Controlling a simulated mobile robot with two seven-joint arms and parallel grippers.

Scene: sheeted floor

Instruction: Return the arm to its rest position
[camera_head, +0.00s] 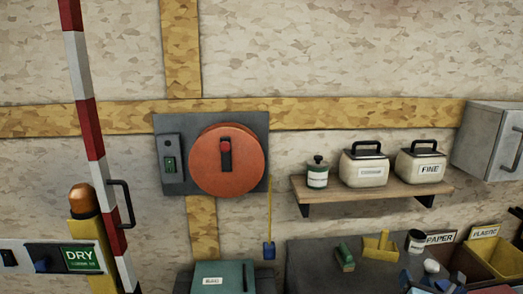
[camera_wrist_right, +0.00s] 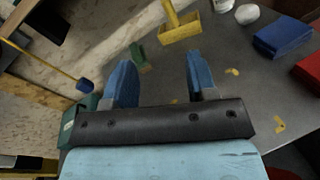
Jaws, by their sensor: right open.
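My right gripper (camera_wrist_right: 160,62) shows in the right wrist view with its two blue fingers wide apart. Nothing is between the fingers. They reach over a dark grey table top, and the height above it is hard to judge. A yellow tool (camera_wrist_right: 180,28) and a green block (camera_wrist_right: 138,55) lie beyond the fingertips. In the head view, blue parts at the lower right edge look like part of this gripper, but they are hard to tell from objects there. My left gripper is in neither view.
The grey table (camera_head: 305,262) holds a green block (camera_head: 345,257) and a yellow tool (camera_head: 379,246). A wall shelf (camera_head: 370,194) bears canisters. A red-and-white pole (camera_head: 86,120) stands at left. A blue block (camera_wrist_right: 283,38) lies on the table.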

